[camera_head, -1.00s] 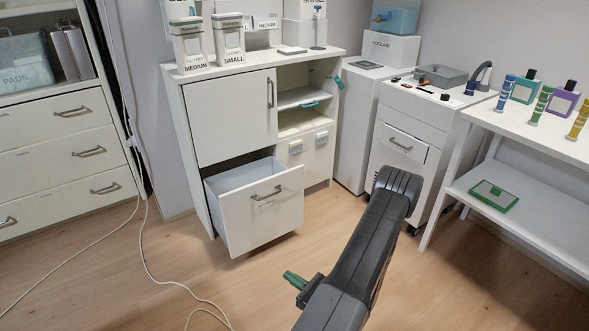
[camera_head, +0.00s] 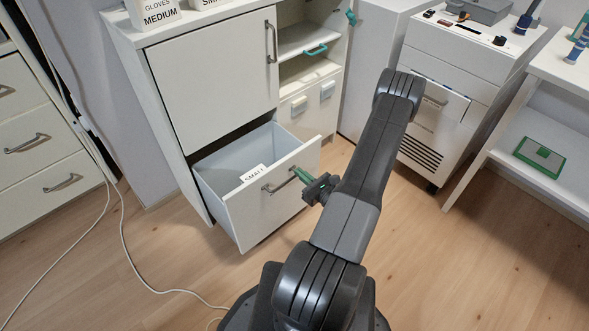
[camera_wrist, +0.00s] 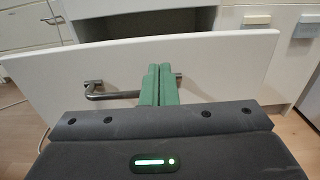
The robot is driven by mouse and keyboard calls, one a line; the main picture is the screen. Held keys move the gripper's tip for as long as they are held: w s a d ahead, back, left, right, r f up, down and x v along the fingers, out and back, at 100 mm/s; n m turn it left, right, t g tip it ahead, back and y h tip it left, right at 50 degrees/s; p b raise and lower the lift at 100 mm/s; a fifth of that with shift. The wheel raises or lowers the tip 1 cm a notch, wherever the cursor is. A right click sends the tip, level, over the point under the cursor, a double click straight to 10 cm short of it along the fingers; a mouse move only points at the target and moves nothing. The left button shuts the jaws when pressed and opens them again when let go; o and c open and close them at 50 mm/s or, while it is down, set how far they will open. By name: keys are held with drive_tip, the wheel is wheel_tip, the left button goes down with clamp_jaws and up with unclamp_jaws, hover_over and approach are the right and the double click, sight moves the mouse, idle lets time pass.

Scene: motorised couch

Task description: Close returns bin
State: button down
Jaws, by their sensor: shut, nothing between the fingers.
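The returns bin seems to be the white pull-out drawer (camera_head: 262,211) low in the white cabinet, standing open with its grey inside showing. Its front panel (camera_wrist: 225,62) fills much of the wrist view. A metal bar handle (camera_head: 281,181) is on the panel; it also shows in the wrist view (camera_wrist: 110,95). My gripper (camera_head: 301,174) has green fingers pressed together, with nothing between them. It is at the right end of the handle, close to the panel. In the wrist view, the fingers (camera_wrist: 158,70) cover part of the handle; I cannot tell whether they touch it.
A closed cabinet door (camera_head: 212,85) is above the drawer. A white piece marked SMALL (camera_head: 254,174) shows inside the drawer. A white wheeled unit (camera_head: 430,130) and a side table (camera_head: 535,125) stand at right. White cables (camera_head: 125,240) lie on the floor at left.

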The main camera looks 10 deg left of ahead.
sight(288, 163)
drive_tip(key=shift+x, duration=1.85)
